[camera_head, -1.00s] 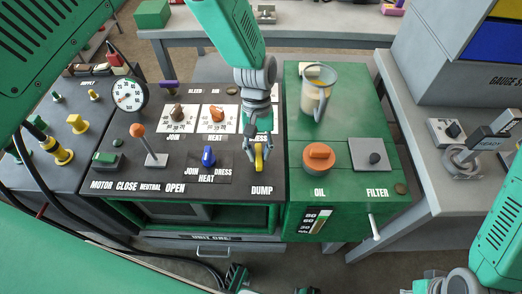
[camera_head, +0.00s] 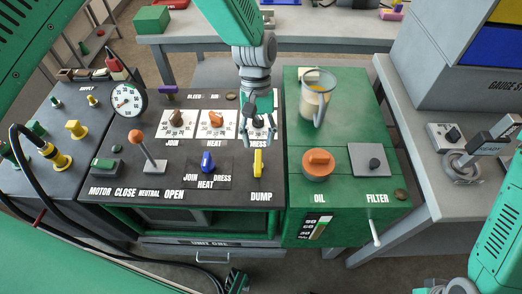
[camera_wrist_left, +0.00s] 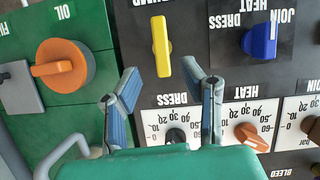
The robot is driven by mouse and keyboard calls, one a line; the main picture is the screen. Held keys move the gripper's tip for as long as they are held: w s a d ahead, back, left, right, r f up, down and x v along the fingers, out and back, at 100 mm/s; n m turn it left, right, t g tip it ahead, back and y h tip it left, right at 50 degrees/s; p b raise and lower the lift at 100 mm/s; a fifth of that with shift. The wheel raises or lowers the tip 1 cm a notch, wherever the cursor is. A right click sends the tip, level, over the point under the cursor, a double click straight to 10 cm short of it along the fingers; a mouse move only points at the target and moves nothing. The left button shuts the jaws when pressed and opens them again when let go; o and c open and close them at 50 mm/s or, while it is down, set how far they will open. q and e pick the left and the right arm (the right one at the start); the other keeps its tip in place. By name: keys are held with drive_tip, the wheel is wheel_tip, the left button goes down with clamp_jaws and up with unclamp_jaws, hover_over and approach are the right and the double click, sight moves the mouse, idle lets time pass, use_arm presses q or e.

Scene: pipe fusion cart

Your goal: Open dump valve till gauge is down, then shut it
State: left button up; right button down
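The yellow dump valve handle (camera_head: 258,163) stands above the DUMP label on the dark panel, pointing straight toward the label. It also shows in the left wrist view (camera_wrist_left: 161,46), upright in the picture. My left gripper (camera_head: 259,143) is over the DRESS dial, just behind the handle. Its blue fingers (camera_wrist_left: 161,78) are spread apart with nothing between them, and the handle lies beyond their tips. The round white gauge (camera_head: 128,99) stands at the panel's back left; its needle is too small to read surely.
A blue selector knob (camera_head: 208,162) and an orange-tipped lever (camera_head: 136,137) are left of the handle. The green box at right bears an orange oil cap (camera_head: 318,164) and a clear jug (camera_head: 316,97). Black hoses (camera_head: 30,150) run at the far left.

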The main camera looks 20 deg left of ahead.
use_arm(q)
drive_tip(key=d+v, duration=0.1)
drive_tip(key=v, duration=0.5)
drive_tip(key=shift+a+r, duration=0.2)
drive_tip(key=shift+a, duration=0.35)
drive_tip(key=shift+w, duration=0.15)
use_arm(e)
drive_tip(key=shift+w+d+f, duration=0.15)
drive_tip(key=shift+w, duration=0.2)
